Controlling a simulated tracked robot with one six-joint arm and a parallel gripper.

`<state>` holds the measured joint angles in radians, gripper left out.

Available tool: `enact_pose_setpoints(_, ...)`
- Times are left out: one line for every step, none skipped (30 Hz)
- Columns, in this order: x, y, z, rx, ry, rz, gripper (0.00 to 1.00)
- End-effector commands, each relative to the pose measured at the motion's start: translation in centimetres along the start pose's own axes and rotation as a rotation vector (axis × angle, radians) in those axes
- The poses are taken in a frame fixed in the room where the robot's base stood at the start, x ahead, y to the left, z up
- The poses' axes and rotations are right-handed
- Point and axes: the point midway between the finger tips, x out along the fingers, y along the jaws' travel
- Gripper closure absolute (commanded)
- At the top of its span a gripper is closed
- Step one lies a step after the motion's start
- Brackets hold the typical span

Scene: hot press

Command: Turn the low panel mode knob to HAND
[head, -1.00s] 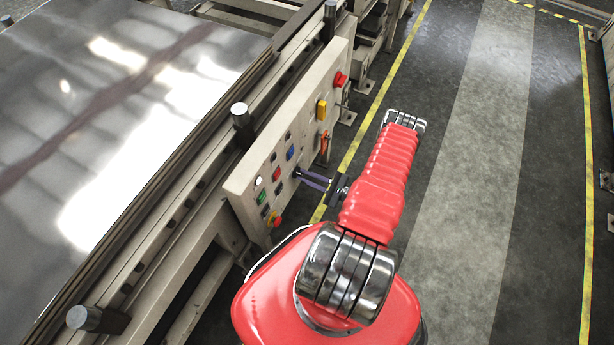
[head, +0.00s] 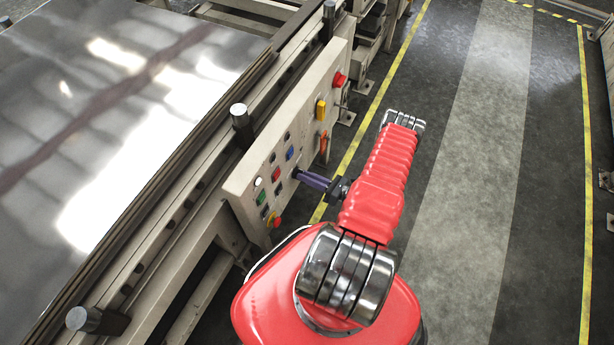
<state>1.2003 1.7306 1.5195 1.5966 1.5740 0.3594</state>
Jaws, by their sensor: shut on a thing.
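The low panel (head: 252,187) is a beige upright control plate on the side of the press, left of my arm. My gripper (head: 300,174) reaches it from the right, its purple-grey fingers pointing at the panel face. The fingertips are shut on a small dark knob at the panel's middle, right of the blue button (head: 290,153). The fingers hide most of the mode knob, so its pointer and the HAND label cannot be read.
Close to the fingers are a red button (head: 276,174), a green button (head: 261,198) and a red-yellow stop button (head: 274,220). Further along are a yellow switch (head: 321,110), an orange-red handle (head: 323,141) and a red knob (head: 339,79). The floor aisle (head: 470,150) on the right is clear.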

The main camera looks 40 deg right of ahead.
Motion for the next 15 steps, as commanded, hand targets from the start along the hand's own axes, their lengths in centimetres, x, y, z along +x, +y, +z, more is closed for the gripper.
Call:
enact_pose_setpoints(-0.13,-0.23,0.12,0.035,-0.002,-0.005,1.0)
enact_pose_setpoints(-0.13,-0.24,0.12,0.057,-0.002,-0.005,1.0)
enact_pose_setpoints(-0.13,-0.26,0.12,0.084,-0.002,-0.006,1.0)
enact_pose_setpoints(-0.13,-0.28,0.13,0.103,-0.002,-0.006,1.0)
enact_pose_setpoints(-0.12,-0.29,0.13,0.122,-0.002,-0.006,1.0)
enact_pose_setpoints(-0.12,-0.31,0.14,0.144,-0.002,-0.006,1.0)
enact_pose_setpoints(-0.12,-0.32,0.14,0.159,-0.003,-0.006,1.0)
enact_pose_setpoints(-0.12,-0.33,0.14,0.172,-0.003,-0.006,1.0)
enact_pose_setpoints(-0.12,-0.35,0.15,0.189,-0.003,-0.006,1.0)
enact_pose_setpoints(-0.12,-0.36,0.15,0.199,-0.003,-0.006,1.0)
enact_pose_setpoints(-0.12,-0.37,0.15,0.209,-0.003,-0.007,1.0)
enact_pose_setpoints(-0.12,-0.38,0.15,0.218,-0.003,-0.007,1.0)
enact_pose_setpoints(-0.12,-0.39,0.16,0.224,-0.003,-0.007,1.0)
enact_pose_setpoints(-0.12,-0.4,0.16,0.23,-0.003,-0.007,1.0)
enact_pose_setpoints(-0.12,-0.41,0.17,0.236,-0.003,-0.007,1.0)
